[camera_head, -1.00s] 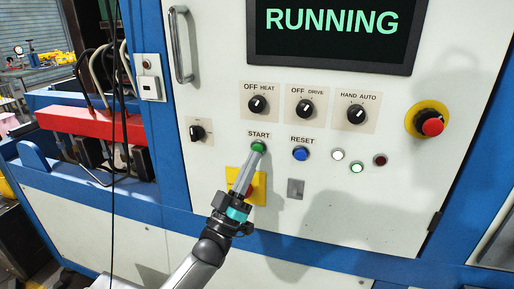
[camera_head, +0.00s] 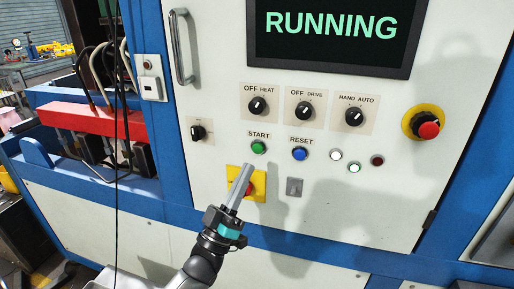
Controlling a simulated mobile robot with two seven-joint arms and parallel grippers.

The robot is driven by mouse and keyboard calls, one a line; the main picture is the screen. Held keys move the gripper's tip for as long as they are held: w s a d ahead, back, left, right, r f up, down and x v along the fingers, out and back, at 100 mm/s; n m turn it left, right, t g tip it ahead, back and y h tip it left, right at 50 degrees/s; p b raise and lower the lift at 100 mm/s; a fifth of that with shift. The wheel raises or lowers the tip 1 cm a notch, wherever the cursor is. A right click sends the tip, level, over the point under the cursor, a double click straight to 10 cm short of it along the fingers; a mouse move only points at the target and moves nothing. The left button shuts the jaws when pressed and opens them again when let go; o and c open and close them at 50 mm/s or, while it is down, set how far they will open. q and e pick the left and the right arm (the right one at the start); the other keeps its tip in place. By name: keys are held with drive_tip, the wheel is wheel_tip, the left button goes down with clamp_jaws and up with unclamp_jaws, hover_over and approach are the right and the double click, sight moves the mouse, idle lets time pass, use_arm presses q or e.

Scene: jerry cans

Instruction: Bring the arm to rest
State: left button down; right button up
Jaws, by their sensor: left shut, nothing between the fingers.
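My left gripper (camera_head: 246,170) reaches up from the bottom of the head view, in front of the white control panel (camera_head: 380,215). Its fingers are shut together with nothing between them. The fingertips are below the green START button (camera_head: 258,147) and apart from it in the picture. The fingers partly cover a yellow plate with a red switch (camera_head: 251,185). The screen (camera_head: 330,25) reads RUNNING in green letters. My right gripper is not in view.
Dark knobs (camera_head: 304,111), a blue RESET button (camera_head: 299,154), small lamps (camera_head: 354,168) and a red emergency stop (camera_head: 428,130) sit on the panel. A metal handle (camera_head: 181,48) juts out at the upper left. A black cable (camera_head: 116,200) hangs at the left.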

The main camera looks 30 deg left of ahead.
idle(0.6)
use_arm(q)
drive_tip(key=s+d+f+m+g+y+b, duration=0.2)
drive_tip(key=f+g, duration=1)
drive_tip(key=f, duration=2.6)
drive_tip(key=s+d+f+m+g+b, duration=0.15)
drive_tip(key=s+f+g, duration=0.25)
drive_tip(key=s+f, duration=0.55)
drive_tip(key=s+d+f+g, duration=0.3)
drive_tip(key=s+f+g, duration=0.1)
drive_tip(key=s+f, duration=0.5)
drive_tip(key=s+d+f+m+g, duration=0.1)
drive_tip(key=s+f+g, duration=0.1)
drive_tip(key=s, duration=0.7)
drive_tip(key=s+f+m+g+b, duration=0.1)
drive_tip(key=s+f+g, duration=0.2)
drive_tip(key=s, duration=0.6)
drive_tip(key=shift+s+d+f, duration=0.35)
drive_tip(key=shift+d+f, duration=0.05)
drive_tip(key=shift+f, duration=0.05)
